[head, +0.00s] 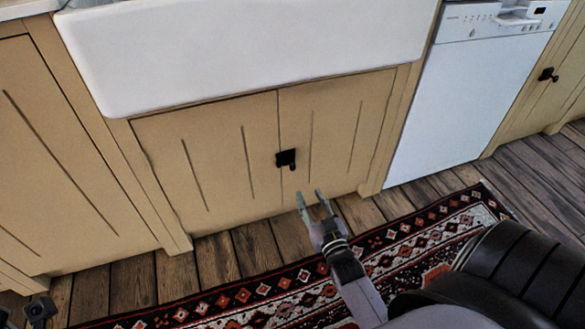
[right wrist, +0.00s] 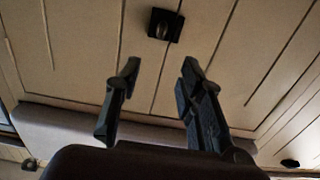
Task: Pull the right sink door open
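The right sink door (head: 345,125) is a cream wooden panel below the white sink (head: 250,45), beside the left sink door (head: 205,160). Both look shut. A small black latch (head: 286,159) sits at the seam between them; it also shows at the top of the right wrist view (right wrist: 165,25), where the sink is at the bottom. My right gripper (head: 311,195) is open and empty, its fingers pointing toward the doors, just below the latch in the head view and apart from it. Dark pieces at the lower left edge may be part of my left gripper; its state is unclear.
A white dishwasher (head: 470,85) stands right of the sink cabinet, with another knobbed cabinet (head: 548,75) beyond it. A patterned rug (head: 240,295) lies on the wooden floor in front. The floor before the doors looks clear apart from my right arm.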

